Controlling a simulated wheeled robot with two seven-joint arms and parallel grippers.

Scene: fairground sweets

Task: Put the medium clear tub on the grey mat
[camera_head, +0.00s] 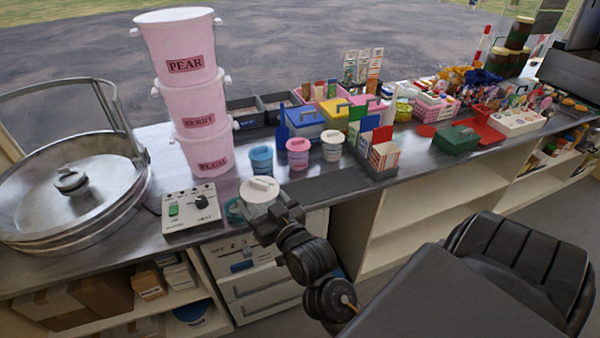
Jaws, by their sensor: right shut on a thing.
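My right gripper (268,222) reaches in from the lower right at the counter's front edge. It is shut on a tub with a round white lid (260,189), likely the medium clear tub; its body is mostly hidden by the gripper. The tub is left of the dark grey mat (322,188), apart from it. The mat lies flat and bare near the front edge. My left gripper is not in view.
A control box (191,214) and stacked pink buckets (205,150) are left. A card holder (373,167) stands right of the mat.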

